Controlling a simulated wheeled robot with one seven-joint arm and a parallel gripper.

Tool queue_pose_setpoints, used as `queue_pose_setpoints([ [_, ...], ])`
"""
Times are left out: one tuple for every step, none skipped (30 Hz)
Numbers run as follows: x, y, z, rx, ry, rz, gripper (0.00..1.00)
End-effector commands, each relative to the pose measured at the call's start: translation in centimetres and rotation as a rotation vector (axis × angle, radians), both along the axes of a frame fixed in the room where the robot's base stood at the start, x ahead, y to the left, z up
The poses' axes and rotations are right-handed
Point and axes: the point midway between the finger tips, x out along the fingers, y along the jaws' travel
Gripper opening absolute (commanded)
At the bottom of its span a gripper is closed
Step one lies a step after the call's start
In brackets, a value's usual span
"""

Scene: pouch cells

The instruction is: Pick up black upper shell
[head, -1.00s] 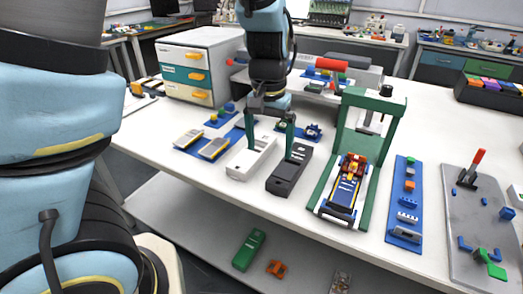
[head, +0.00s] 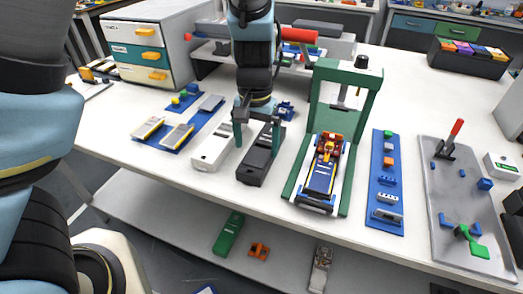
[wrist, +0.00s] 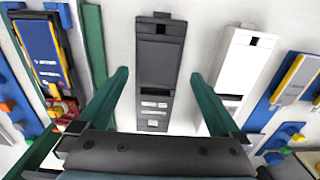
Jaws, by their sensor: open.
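The black upper shell (head: 256,165) is a long dark rectangular case lying flat on the white table in the head view. It also shows in the wrist view (wrist: 158,66), upright in the picture between the fingers. My gripper (head: 257,142) is open and empty above its far part. The wrist view shows its two green fingers (wrist: 158,78) apart, one on each side of the shell, with clear space to both. The exact height of the fingertips over the table is hard to tell. My gripper hides part of the shell's far end in the head view.
A white shell (head: 212,150) lies close to the left of the black one. A green press frame (head: 297,175) stands to the right. A blue mat (head: 205,117) with flat cells lies further left. A blue strip (head: 383,222) of small parts lies right.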

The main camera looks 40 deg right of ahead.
Motion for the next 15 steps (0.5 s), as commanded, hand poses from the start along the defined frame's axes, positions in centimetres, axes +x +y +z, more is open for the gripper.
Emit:
queue_pose_setpoints([
  [-0.2,0.3,-0.7,0.006,0.002,0.001,1.00],
  [-0.3,0.4,-1.2,0.008,0.001,0.001,1.00],
  [-0.5,0.5,-1.8,0.007,0.002,0.001,1.00],
  [-0.6,0.5,-2.2,0.006,0.002,0.002,1.00],
  [-0.6,0.5,-2.7,0.006,0.002,0.001,1.00],
  [-0.6,0.5,-3.2,0.005,0.002,0.003,1.00],
  [-0.6,0.5,-3.6,0.004,0.001,0.002,1.00],
  [-0.6,0.4,-3.8,0.003,0.001,0.001,1.00],
  [-0.6,0.4,-4.1,0.003,0.002,0.001,1.00],
  [-0.6,0.4,-4.2,0.003,0.002,0.002,1.00],
  [-0.6,0.4,-4.3,0.001,0.002,0.001,1.00],
  [-0.6,0.4,-4.3,0.001,0.002,0.001,1.00],
  [-0.6,0.4,-4.3,0.001,0.002,0.000,1.00],
  [-0.6,0.4,-4.3,0.000,0.001,0.000,1.00],
  [-0.6,0.4,-4.3,0.000,0.001,0.000,1.00],
])
